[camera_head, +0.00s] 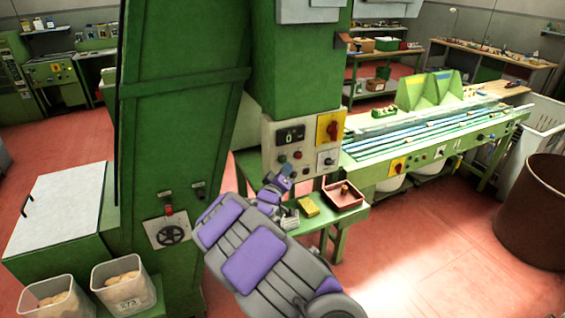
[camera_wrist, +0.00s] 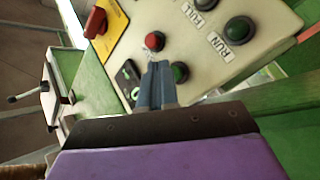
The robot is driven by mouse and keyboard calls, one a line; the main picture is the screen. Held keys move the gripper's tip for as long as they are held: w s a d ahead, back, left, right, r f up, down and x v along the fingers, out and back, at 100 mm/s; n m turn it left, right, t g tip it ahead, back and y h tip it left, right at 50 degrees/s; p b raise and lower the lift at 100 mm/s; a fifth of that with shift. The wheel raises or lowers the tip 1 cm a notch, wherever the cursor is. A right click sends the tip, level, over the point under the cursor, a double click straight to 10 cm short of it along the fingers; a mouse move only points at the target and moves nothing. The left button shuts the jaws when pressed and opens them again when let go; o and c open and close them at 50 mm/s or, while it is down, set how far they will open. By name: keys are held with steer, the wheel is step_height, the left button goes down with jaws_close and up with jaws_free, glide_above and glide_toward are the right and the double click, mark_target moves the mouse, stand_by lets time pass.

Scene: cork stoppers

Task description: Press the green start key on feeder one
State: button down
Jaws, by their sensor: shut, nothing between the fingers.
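The pale control panel (camera_head: 312,142) on the green machine carries a red button (camera_head: 298,155), which also shows in the wrist view (camera_wrist: 154,41). A green button (camera_wrist: 180,72) in a dark ring sits near the red one. My gripper (camera_wrist: 159,68) is shut and empty, its grey fingertips in front of the panel, just left of this green button in the wrist view. I cannot tell whether they touch the panel. In the head view my gripper (camera_head: 284,172) is at the panel's lower left. No label naming feeder one is readable.
A dark green button (camera_wrist: 238,30) marked RUN and a red switch (camera_wrist: 95,22) on a yellow plate share the panel. Below it, a green bench holds a red tray (camera_head: 356,196) and a yellow block (camera_head: 308,206). A tall green cabinet (camera_head: 180,110) stands close at left.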

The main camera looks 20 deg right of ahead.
steer(key=shift+w+d, duration=0.1)
steer(key=shift+w+d+p, duration=0.25)
steer(key=shift+d+p, duration=0.1)
steer(key=shift+p, duration=0.2)
steer(key=shift+a, duration=0.15)
steer(key=shift+w+r+p, duration=0.1)
steer(key=shift+w+p, duration=0.35)
stand_by(0.3)
stand_by(0.4)
steer(key=shift+s, duration=0.85)
steer(key=shift+s+b, duration=0.9)
steer(key=shift+s, duration=1.6)
